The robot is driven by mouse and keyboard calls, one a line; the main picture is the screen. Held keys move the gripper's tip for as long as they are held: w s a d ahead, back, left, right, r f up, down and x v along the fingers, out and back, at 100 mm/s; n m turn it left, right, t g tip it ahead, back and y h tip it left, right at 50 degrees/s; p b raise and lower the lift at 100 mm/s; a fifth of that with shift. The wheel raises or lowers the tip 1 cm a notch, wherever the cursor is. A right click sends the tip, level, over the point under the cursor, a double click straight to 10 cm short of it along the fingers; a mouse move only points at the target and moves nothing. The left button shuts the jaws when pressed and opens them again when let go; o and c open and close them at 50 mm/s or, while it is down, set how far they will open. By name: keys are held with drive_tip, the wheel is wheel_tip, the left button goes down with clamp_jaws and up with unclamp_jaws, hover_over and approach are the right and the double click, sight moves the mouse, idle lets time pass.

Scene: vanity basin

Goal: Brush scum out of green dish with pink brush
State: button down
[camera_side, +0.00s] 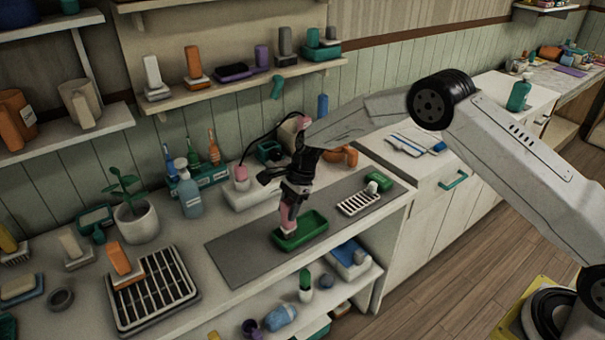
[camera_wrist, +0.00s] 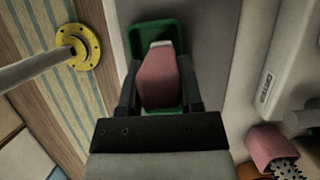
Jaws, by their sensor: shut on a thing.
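The green dish (camera_side: 313,222) sits on the grey mat near the front of the counter; it also shows in the wrist view (camera_wrist: 139,38). My gripper (camera_side: 290,207) points down over the dish and is shut on the pink brush. The pink brush (camera_side: 284,213) is upright, its lower end at the left part of the dish; its pink handle fills the gap between my fingers in the wrist view (camera_wrist: 157,80). Whether the bristles touch the dish floor is hidden. I cannot make out any scum inside the dish.
A black-slotted white rack (camera_side: 359,203) and a green box (camera_side: 379,181) stand right of the dish. A white tray (camera_side: 240,196) with a pink-topped item is behind. A spray bottle (camera_side: 190,197) and dark rack (camera_side: 152,291) are left. The mat (camera_side: 237,257) is bare left of the dish.

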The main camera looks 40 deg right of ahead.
drive_tip(key=shift+d, duration=0.75)
drive_tip(key=shift+a, duration=0.1)
drive_tip(key=shift+a, duration=1.2)
drive_tip(key=shift+d, duration=0.2)
drive_tip(key=shift+d, duration=1.1)
drive_tip(key=shift+r, duration=0.2)
drive_tip(key=shift+r, duration=0.65)
drive_tip(key=shift+r, duration=0.15)
